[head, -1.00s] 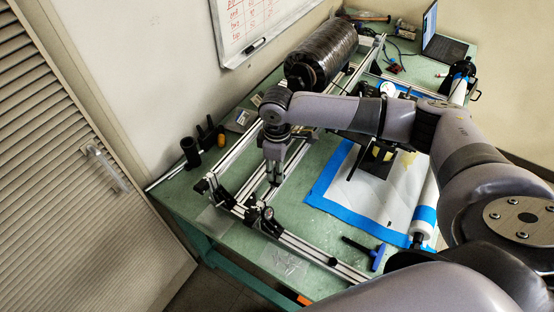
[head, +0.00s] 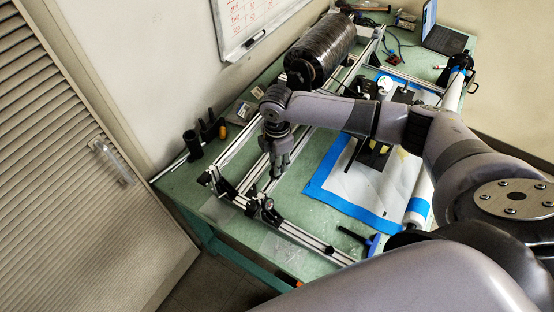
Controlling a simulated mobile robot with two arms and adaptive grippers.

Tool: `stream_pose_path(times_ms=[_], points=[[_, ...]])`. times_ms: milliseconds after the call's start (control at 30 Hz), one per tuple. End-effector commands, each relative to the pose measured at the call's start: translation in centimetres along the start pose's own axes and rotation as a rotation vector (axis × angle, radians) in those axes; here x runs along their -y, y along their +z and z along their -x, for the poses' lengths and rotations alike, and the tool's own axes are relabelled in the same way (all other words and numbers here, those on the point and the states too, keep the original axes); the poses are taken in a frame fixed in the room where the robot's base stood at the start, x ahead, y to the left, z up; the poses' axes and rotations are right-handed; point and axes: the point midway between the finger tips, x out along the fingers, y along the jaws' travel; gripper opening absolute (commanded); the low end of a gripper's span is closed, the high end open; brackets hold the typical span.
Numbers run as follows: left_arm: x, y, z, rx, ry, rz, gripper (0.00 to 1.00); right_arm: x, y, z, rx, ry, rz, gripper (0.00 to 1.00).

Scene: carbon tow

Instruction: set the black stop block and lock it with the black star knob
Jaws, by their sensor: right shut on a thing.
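My right gripper (head: 276,172) points down over the aluminium rail frame (head: 241,143), near its front left end. Its fingers are shut on a small dark thing, mostly hidden between them; I cannot tell whether it is the stop block or the star knob. A black fitting with a rounded top (head: 269,208) sits on the front rail, just below the gripper in the picture and apart from it. Another black fitting (head: 222,184) is at the frame's left corner. I cannot clearly identify the stop block or the knob. My left gripper is out of view.
A dark wound roll (head: 320,50) lies at the back of the frame. A white sheet with blue edging (head: 340,195) and a white roll (head: 420,200) lie to the right. A blue-handled tool (head: 371,243) lies in front.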

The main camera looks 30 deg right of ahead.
Motion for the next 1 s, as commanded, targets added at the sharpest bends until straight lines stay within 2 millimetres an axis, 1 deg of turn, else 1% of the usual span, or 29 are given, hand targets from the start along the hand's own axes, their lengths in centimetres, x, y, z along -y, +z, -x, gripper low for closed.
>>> stream_pose_path(times_ms=[267,667,700,967,1000], points=[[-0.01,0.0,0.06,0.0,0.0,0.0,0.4,-0.04,-0.06,0.04,-0.002,0.001,0.054,0.0],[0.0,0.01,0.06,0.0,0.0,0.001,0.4,-0.05,-0.06,0.05,-0.002,0.001,0.058,0.0],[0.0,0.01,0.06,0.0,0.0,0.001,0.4,-0.05,-0.06,0.05,-0.002,0.001,0.058,0.29],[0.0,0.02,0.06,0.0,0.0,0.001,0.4,-0.03,-0.04,0.04,-0.001,0.001,0.057,0.47],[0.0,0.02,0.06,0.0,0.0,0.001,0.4,-0.03,-0.04,0.03,-0.001,0.001,0.057,0.47]])
